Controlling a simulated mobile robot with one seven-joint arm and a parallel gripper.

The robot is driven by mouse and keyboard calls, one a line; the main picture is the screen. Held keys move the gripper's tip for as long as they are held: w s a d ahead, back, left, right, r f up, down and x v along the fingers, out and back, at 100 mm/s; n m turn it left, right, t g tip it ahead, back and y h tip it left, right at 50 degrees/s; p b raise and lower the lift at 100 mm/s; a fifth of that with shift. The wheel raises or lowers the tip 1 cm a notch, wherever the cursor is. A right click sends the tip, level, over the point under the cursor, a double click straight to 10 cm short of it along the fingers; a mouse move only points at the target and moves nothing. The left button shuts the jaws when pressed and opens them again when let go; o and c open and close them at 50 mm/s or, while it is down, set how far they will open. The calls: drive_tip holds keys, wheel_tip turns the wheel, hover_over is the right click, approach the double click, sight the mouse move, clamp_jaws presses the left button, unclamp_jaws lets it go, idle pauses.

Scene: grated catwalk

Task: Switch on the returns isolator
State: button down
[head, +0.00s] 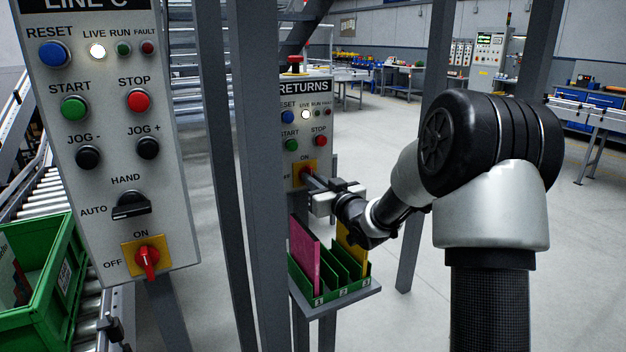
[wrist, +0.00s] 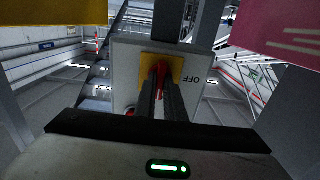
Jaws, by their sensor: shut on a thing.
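The returns panel (head: 318,148) is a pale box with "RETURNS" on its dark header. The returns isolator, low on it, is a red handle (wrist: 160,72) on a yellow plate (head: 294,173). "ON" is printed above the plate in the head view; "OFF" shows upside down beside it in the wrist view. My gripper (head: 313,182) reaches the plate from the right. In the wrist view its fingers (wrist: 161,102) are shut on the red handle. The fingers cover much of the handle, so I cannot tell which way it points.
The Line C panel (head: 115,190) stands at the left with its own red isolator (head: 146,262). A green slotted rack (head: 345,285) holding a pink board (head: 304,255) and a yellow board (head: 350,248) sits under my gripper. Grey posts (head: 262,180) stand between the panels.

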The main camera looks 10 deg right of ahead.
idle(0.4)
drive_tip(key=c, duration=1.8)
unclamp_jaws()
drive_tip(key=shift+c, duration=0.2)
drive_tip(key=shift+s, duration=0.1)
drive_tip(key=p+v, duration=0.1)
drive_tip(key=v, duration=1.6)
